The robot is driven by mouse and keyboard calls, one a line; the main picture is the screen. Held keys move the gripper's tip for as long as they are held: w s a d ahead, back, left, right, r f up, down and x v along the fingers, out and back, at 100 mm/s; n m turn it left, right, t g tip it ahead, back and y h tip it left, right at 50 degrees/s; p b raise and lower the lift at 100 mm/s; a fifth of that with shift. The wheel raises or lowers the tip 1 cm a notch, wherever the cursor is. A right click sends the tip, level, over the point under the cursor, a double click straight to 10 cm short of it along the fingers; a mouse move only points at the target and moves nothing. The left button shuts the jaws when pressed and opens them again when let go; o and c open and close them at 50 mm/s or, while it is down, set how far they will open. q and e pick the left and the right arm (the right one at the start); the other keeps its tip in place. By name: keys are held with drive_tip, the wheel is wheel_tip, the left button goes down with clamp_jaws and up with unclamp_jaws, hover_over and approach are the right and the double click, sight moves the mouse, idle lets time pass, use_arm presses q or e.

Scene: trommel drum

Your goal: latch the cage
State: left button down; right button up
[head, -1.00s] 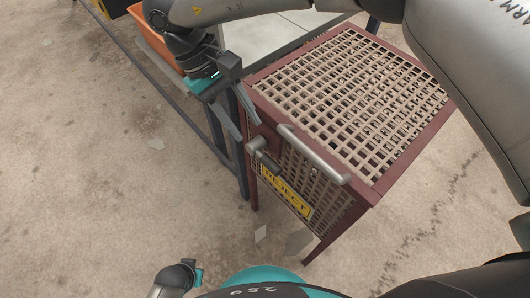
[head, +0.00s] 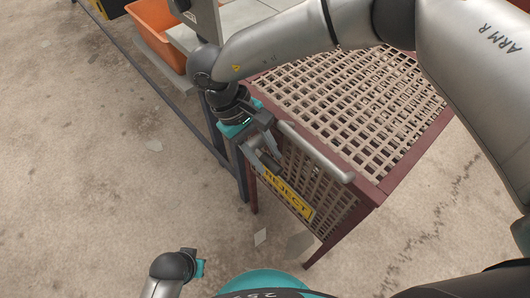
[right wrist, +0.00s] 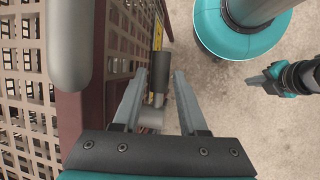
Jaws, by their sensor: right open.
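The cage (head: 375,178) has a maroon frame, beige grating and a yellow REJECT sign (head: 288,195) on its front. A grey bar handle (head: 315,152) runs along its top front edge. My right gripper (head: 268,162) is open at the front left corner, just above the sign. In the right wrist view, a latch lever with a dark grip (right wrist: 160,76) and a lighter grey base lies between the spread fingers, with gaps on both sides. In the head view the gripper hides most of the latch. My left gripper (head: 198,268) is low at the bottom; its fingers are unclear.
An orange bin (head: 158,35) and a pale worktop stand at the upper left behind a dark blue frame rail (head: 170,95). The bar handle (right wrist: 70,40) is close to the left of my right fingers. Open concrete floor lies left and in front.

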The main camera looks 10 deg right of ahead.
clamp_jaws()
idle(1.3)
